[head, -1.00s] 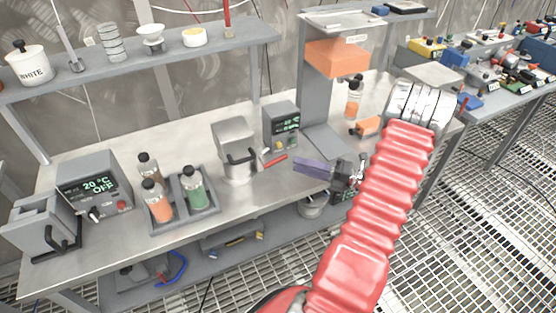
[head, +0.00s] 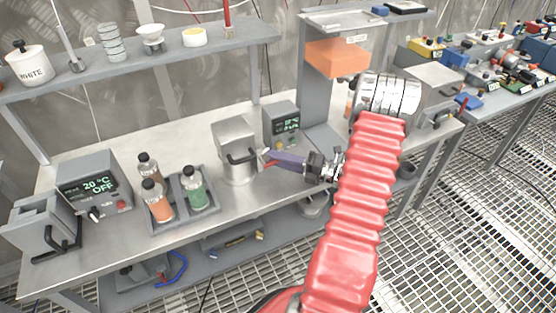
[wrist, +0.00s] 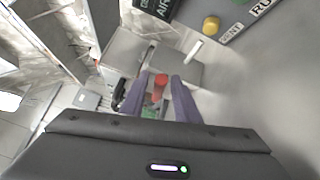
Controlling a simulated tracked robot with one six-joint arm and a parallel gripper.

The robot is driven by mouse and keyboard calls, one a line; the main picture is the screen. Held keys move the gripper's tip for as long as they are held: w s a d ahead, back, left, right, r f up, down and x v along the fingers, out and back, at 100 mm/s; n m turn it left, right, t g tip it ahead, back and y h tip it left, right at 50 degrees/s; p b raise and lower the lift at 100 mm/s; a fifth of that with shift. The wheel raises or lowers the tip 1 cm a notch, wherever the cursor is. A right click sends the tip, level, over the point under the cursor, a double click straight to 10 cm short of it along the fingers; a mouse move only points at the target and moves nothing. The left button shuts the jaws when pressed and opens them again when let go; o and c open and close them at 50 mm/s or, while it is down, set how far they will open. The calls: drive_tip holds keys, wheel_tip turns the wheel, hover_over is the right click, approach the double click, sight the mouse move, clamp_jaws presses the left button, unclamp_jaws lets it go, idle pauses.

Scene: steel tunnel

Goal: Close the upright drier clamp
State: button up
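A bottle rack (head: 185,212) and a heater reading OFF (head: 95,185) stand to the left. An orange-fronted stand (head: 337,58) is behind my arm. The wrist view shows a panel with a yellow knob (wrist: 211,24). The upper shelf (head: 130,62) runs along the back.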

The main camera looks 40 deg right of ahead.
clamp_jaws()
drive_tip(key=shift+a, duration=0.1)
idle(0.3)
drive_tip(key=shift+s, duration=0.1)
